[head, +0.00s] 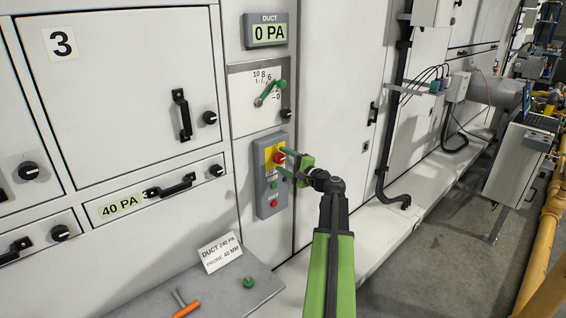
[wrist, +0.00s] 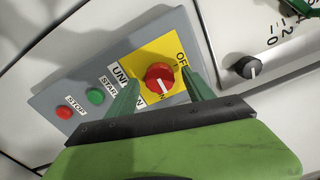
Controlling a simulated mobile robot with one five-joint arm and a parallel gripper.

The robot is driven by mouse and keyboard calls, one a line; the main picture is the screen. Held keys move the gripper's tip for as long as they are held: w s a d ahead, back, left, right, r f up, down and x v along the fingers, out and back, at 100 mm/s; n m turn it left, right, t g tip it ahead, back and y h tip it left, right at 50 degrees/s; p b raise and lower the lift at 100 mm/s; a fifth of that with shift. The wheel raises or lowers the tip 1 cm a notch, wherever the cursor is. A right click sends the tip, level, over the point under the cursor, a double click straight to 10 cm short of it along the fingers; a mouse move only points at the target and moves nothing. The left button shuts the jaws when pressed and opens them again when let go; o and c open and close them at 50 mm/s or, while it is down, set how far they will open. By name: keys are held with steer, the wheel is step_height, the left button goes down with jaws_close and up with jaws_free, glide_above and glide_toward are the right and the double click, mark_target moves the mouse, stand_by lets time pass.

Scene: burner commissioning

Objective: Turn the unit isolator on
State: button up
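The unit isolator is a red rotary knob (wrist: 159,77) on a yellow plate (wrist: 140,60), marked OFF at one side and partly hidden lettering at the other. It also shows in the head view as a red knob (head: 279,158) on the grey control box (head: 262,200). A pale mark shows on the knob, but I cannot tell clearly which position it points to. My gripper (wrist: 160,90) is open, with its green fingers on either side of the knob. In the head view my gripper (head: 284,162) is at the box. I cannot tell whether the fingers touch the knob.
A green START button (wrist: 95,96) and red STOP button (wrist: 64,112) sit on the same box. Above it are a dial panel (head: 250,115) with a green pointer and a DUCT display (head: 268,32) reading 0 PA.

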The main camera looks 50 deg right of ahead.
steer(key=shift+s, duration=0.1)
steer(key=s+a, duration=0.1)
steer(key=s, duration=1.6)
steer(key=shift+s+a, duration=0.1)
steer(key=w+a+f+n+g+y, duration=0.25)
steer(key=w+a+f, duration=0.2)
steer(key=a, duration=0.45)
steer(key=w+a+f+n+g+y, duration=0.25)
steer(key=w+a+f+n, duration=0.2)
steer(key=a, duration=0.35)
steer(key=w+a+f+n+g+y, duration=0.25)
steer(key=w+a, duration=0.35)
steer(key=a, duration=0.3)
steer(key=s+a+f+n+g+h, duration=0.2)
steer(key=a+f+n+g, duration=0.2)
steer(key=a, duration=0.6)
steer(key=s+a+f+n+g+h, duration=0.1)
steer(key=a+f+n+g+h, duration=0.2)
steer(key=a, duration=0.6)
steer(key=s+a+f+n+g+h, duration=0.15)
steer(key=a+f+n+g, duration=0.3)
steer(key=a, duration=0.55)
step_height(320, 180, up, 28)
steer(key=t+p, duration=0.1)
steer(key=p, duration=2.7)
steer(key=shift+d+n+p, duration=0.3)
